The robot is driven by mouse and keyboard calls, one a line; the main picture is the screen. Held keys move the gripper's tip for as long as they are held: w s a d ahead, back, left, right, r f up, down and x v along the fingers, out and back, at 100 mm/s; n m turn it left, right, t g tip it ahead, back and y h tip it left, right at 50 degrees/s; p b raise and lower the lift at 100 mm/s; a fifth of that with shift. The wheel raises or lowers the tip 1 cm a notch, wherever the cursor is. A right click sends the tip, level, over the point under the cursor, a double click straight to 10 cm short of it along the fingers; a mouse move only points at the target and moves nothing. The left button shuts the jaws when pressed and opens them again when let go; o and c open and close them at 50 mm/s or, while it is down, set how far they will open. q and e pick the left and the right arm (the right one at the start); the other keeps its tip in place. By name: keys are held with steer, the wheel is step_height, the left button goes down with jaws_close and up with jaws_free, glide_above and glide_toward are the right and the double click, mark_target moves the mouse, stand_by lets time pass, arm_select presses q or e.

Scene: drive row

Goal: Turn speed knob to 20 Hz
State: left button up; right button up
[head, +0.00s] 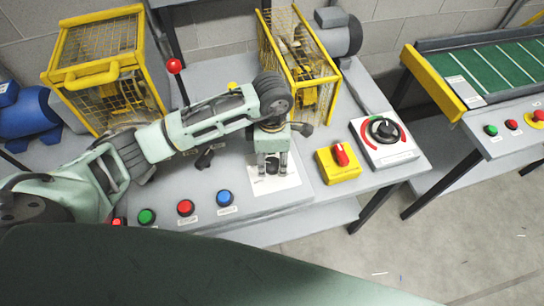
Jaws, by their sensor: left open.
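My left gripper (272,165) points straight down over a white label plate (287,182) on the grey panel. Its two fingers are apart. A small dark shape, perhaps a knob, shows between and behind them; I cannot tell whether the fingers touch it, and any scale there is hidden or too small to read. A large black dial knob (384,129) sits on a white plate with a red arc (397,153) at the right end of the bench, clear of the gripper. I cannot read its numbers. My right gripper is not in view.
Green (147,216), red (185,208) and blue (225,198) buttons line the panel front. A yellow box with a red switch (341,155) stands right of the gripper. Yellow mesh guards (100,75) stand behind. A green conveyor (500,68) is at far right.

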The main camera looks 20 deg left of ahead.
mark_target(272, 161)
arm_select(q)
step_height(272, 161, up, 12)
stand_by(0.4)
steer(key=shift+f, duration=0.2)
